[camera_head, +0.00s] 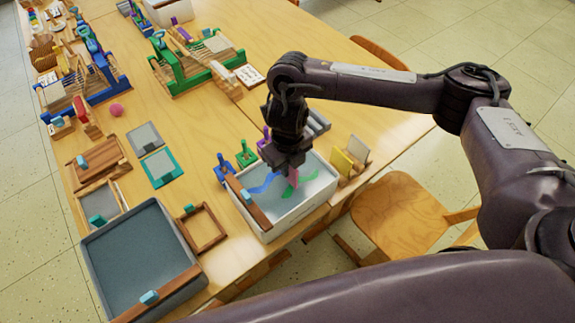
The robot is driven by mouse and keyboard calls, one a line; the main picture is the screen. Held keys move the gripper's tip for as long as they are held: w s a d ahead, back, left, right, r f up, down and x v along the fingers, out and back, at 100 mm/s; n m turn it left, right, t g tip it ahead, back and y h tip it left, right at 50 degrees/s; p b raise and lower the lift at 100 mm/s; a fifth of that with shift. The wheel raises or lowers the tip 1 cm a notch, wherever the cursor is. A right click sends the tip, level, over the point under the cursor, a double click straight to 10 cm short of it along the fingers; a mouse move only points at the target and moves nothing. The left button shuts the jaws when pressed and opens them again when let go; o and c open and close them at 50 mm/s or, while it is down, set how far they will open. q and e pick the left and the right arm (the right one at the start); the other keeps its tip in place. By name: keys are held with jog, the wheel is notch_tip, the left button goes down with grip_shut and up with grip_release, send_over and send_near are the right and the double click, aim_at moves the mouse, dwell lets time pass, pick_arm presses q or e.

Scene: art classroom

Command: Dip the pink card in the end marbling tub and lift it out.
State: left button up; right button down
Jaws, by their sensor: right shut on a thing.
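The marbling tub (283,226) is a white rectangular tub at the end of the table, with blue and green swirls on its grey liquid. A wooden bar (247,202) lies along its left side. My right gripper (290,167) is over the tub, pointing down and shut on the pink card (293,178). The card hangs upright below the jaws, inside the tub's outline. I cannot tell whether its lower edge touches the liquid. The gripper hides the card's upper part. My left gripper is not in view.
A wooden holder right of the tub carries a yellow card (341,162) and a white card (357,149). Blue and green stands (246,154) are behind the tub. A large grey tray (135,258) and an empty wooden frame (201,228) are left. A chair (402,213) stands right.

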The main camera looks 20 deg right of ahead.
jog(key=shift+r+p, duration=1.2)
jog(key=shift+r, duration=0.3)
notch_tip(320, 180, up, 6)
jog(key=p, duration=0.5)
jog(key=shift+f, duration=0.25)
jog(key=shift+f, duration=0.1)
dwell(0.5)
